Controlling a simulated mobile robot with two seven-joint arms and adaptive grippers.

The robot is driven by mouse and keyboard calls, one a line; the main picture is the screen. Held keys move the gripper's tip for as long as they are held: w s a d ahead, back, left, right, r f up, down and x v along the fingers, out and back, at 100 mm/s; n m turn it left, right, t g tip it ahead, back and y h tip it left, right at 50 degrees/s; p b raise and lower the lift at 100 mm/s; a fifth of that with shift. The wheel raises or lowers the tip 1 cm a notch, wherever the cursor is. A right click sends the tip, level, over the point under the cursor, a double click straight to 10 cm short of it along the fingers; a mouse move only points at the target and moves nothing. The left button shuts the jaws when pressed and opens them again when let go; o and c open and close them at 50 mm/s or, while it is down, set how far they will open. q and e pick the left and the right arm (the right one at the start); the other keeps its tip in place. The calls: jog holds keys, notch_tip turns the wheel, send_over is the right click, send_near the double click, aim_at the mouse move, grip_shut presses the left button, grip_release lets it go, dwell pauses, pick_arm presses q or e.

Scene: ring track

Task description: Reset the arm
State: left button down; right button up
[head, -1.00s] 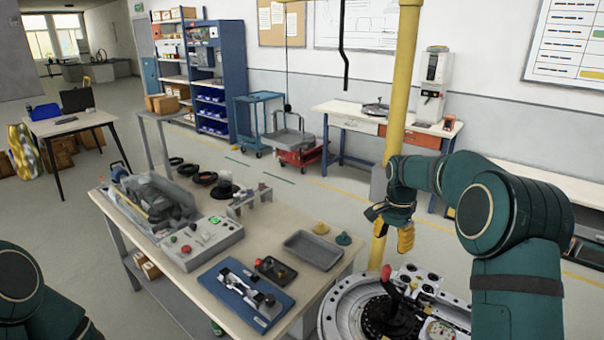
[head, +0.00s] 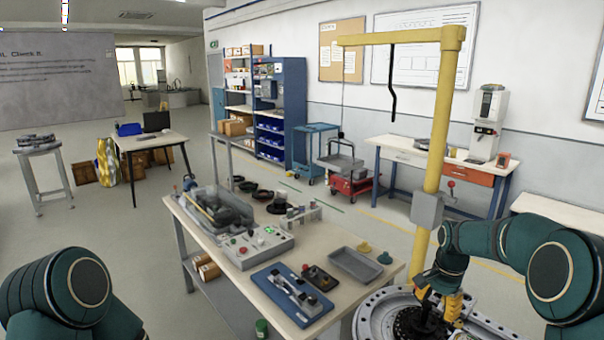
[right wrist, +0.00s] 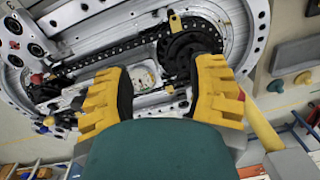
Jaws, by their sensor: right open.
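My right arm comes in from the right in the head view, with the right gripper (head: 438,304) above the round metal ring assembly (head: 378,323). In the right wrist view the two yellow fingers of the right gripper (right wrist: 163,92) are spread apart with nothing between them. Beyond them lies the ring assembly (right wrist: 240,22), with a dark chain, a black toothed wheel (right wrist: 190,48) and a pale plate inside its rim. My left arm shows only as green links at the lower left of the head view. The left gripper is out of view.
The workbench (head: 335,235) left of the ring holds a grey tray (head: 356,265), a blue fixture board (head: 283,297) and a control box (head: 258,247). A yellow post (head: 436,150) stands close behind the right gripper. Open floor lies left of the bench.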

jog(key=s+a+f+n, duration=0.1)
jog(key=a+f, duration=0.2)
jog(key=f, duration=0.1)
jog(key=s+a+f+n+y, duration=0.1)
jog(key=s+a+f, duration=0.1)
jog(key=f, duration=0.3)
jog(key=s+a+f+n, duration=0.2)
jog(key=a+f, duration=0.3)
jog(key=shift+y, duration=0.3)
jog(key=s+a+f+n+t+y, duration=0.1)
jog(key=s+a+f+n, duration=0.25)
jog(key=s+a, duration=0.4)
jog(key=s+a+f+n+t+y, duration=0.15)
jog(key=s+a+f, duration=0.25)
jog(key=s, duration=0.7)
notch_tip(320, 180, down, 10)
jog(key=a+n+b, duration=0.1)
jog(key=b, duration=0.7)
jog(key=shift+s+r+g+h, duration=0.25)
jog(key=shift+s+g+h, duration=0.1)
jog(key=shift+s+g, duration=0.1)
jog(key=shift+r, duration=0.1)
jog(key=shift+c, duration=0.9)
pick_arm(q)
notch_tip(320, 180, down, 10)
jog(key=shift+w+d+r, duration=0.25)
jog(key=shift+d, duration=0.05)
